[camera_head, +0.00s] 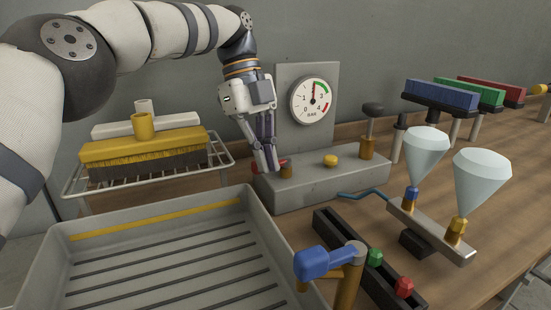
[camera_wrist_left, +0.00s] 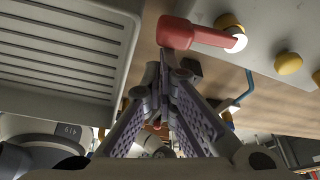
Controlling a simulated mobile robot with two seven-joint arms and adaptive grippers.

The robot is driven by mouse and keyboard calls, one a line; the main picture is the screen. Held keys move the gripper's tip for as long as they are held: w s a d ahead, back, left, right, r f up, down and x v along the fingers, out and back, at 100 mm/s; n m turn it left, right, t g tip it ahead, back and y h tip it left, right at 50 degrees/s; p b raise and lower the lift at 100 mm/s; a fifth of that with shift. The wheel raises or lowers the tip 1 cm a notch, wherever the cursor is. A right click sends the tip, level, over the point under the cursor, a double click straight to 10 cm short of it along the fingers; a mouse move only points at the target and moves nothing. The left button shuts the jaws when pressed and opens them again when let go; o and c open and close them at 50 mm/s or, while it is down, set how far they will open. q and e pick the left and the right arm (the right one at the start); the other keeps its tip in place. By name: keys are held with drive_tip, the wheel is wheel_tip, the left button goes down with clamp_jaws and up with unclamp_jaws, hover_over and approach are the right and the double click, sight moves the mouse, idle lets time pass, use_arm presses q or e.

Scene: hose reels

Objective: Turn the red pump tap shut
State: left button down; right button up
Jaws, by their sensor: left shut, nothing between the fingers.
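The red pump tap (camera_head: 255,166) sits on the left of the grey pump block (camera_head: 330,183), mostly hidden by my left gripper in the head view. In the left wrist view its red lever (camera_wrist_left: 200,37) lies sideways, running from a brass post at the right to a thick free end at the left. My left gripper (camera_head: 272,165) points down over the tap, shut and empty. In the wrist view its fingertips (camera_wrist_left: 166,62) are close to the lever's free end; I cannot tell whether they touch. My right gripper is not in view.
A pressure gauge (camera_head: 313,101) stands behind the block. A grey ribbed tray (camera_head: 160,235) lies in front at left, a yellow brush (camera_head: 140,146) on a rack behind it. A blue-handled tap (camera_head: 325,262), coloured knobs and two pale cones (camera_head: 482,181) stand at right.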

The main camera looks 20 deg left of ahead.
use_arm(q)
drive_tip(key=shift+w+a, duration=0.15)
drive_tip(key=shift+a, duration=0.25)
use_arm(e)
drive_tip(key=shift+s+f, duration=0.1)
use_arm(q)
drive_tip(key=shift+a, duration=0.15)
drive_tip(key=shift+w+d+b, duration=0.35)
drive_tip(key=shift+w+b, duration=0.3)
drive_tip(key=shift+b, duration=0.15)
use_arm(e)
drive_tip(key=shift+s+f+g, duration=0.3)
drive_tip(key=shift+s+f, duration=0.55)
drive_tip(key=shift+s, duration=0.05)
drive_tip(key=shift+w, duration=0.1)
